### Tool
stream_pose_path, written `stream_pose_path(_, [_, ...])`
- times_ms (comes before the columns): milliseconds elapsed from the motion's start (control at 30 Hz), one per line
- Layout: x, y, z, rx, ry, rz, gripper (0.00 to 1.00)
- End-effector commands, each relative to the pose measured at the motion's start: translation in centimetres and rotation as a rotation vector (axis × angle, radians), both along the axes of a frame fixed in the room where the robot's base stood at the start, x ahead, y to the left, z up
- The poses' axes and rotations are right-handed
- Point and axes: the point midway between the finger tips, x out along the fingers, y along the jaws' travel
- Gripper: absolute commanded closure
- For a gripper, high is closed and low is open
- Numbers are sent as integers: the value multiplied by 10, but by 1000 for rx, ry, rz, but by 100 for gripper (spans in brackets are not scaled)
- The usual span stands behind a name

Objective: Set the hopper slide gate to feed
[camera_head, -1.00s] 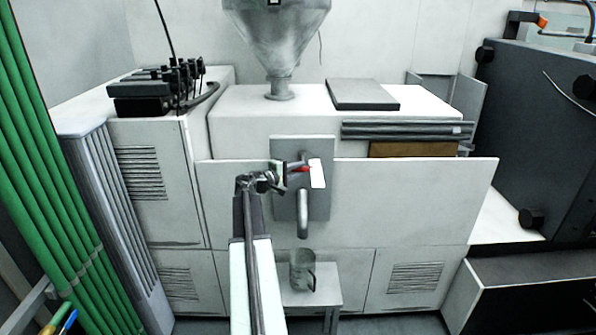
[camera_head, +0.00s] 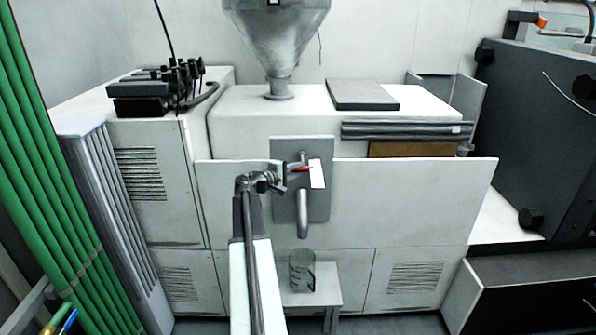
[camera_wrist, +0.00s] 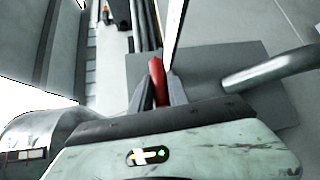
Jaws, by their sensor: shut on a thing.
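A grey plate (camera_head: 318,207) with a bent grey spout (camera_head: 302,215) stands out from the front of the white machine below the hopper (camera_head: 278,35). A red lever (camera_head: 303,169) shows at the upper part of this plate, beside a white label (camera_head: 318,174). My gripper (camera_head: 287,171) reaches the lever from the left. In the wrist view the red lever (camera_wrist: 158,82) lies between the two fingertips, and my gripper (camera_wrist: 160,92) is shut on it. The spout (camera_wrist: 268,70) is right of the fingers there. How the lever joins the gate is hidden.
A grey cup (camera_head: 302,270) stands on a small white stool (camera_head: 325,285) below the spout. Green pipes (camera_head: 45,180) run down the left side. A dark machine (camera_head: 540,130) is on the right. The white front panel (camera_head: 415,205) right of the plate is clear.

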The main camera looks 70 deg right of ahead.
Motion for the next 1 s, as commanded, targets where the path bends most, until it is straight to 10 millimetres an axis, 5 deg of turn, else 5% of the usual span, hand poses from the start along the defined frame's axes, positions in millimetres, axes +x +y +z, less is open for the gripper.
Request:
stream_pose_path(333, [-1, 4, -1, 2, -3, -1, 100])
stream_pose_path(700, [-26, 67, -1, 3, -3, 0, 100])
stream_pose_path(1000, [-28, 71, -2, 4, -4, -4, 100])
